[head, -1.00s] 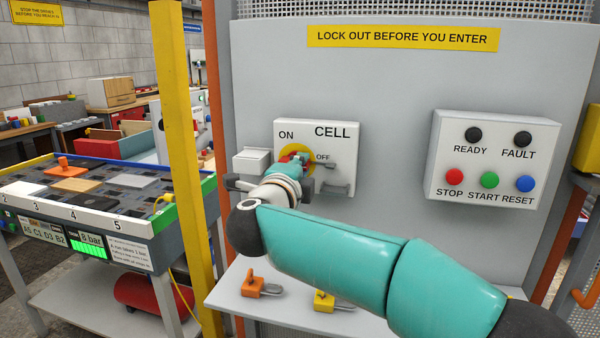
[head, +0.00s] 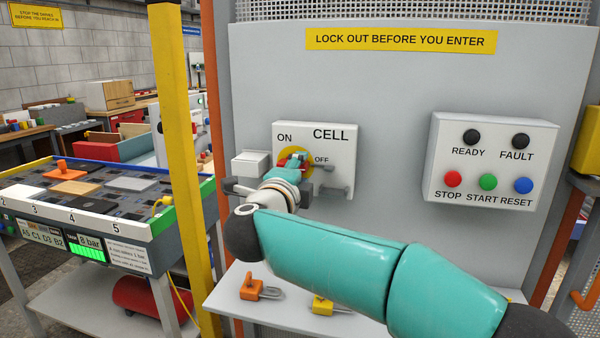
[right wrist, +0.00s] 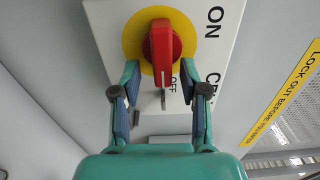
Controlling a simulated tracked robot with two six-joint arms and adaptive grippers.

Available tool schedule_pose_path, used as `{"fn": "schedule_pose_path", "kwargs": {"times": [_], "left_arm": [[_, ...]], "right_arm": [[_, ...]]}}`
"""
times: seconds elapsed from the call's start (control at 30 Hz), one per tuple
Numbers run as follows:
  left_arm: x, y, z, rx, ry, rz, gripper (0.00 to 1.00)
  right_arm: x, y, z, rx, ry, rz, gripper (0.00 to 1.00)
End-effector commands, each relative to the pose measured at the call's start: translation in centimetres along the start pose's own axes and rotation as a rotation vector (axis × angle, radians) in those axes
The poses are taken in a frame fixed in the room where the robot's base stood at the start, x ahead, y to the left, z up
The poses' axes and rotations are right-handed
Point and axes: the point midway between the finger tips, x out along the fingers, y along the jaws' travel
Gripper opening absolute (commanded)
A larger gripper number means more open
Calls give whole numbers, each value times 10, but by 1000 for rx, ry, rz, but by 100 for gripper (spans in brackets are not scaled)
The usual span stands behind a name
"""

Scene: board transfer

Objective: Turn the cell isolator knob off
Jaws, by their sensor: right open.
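The cell isolator is a white box (head: 335,140) marked CELL, ON and OFF, with a yellow disc and a red knob. In the head view my right gripper (head: 291,162) is in front of the knob and hides most of it. In the right wrist view the red knob (right wrist: 162,50) stands on the yellow disc (right wrist: 133,38). Its bar runs up and down the picture, with its lower end by the word OFF. The open right gripper (right wrist: 159,77) has a finger on either side below the bar, apart from it. My left gripper is not in view.
A button box (head: 490,165) is on the panel to the right. An orange padlock (head: 252,287) and a yellow one (head: 322,304) are on the shelf below. A yellow post (head: 178,150) and a work table (head: 120,225) stand left. A grey hasp is beneath the isolator.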

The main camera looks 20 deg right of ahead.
Motion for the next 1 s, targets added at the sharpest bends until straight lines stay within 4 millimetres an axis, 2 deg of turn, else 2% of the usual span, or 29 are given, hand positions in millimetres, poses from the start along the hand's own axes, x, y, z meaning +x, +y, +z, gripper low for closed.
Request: {"fn": "schedule_pose_path", "kwargs": {"times": [0.17,0.4,0.6,0.8,1.0], "left_arm": [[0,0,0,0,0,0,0],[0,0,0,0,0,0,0],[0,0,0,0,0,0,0],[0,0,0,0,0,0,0],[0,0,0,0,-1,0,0]], "right_arm": [[-23,-1,1,1,-3,-1,44],[-72,1,1,-1,-5,0,44],[-104,2,1,-1,-3,1,44],[-116,2,0,0,0,2,44],[-116,2,0,-1,1,2,44]]}}
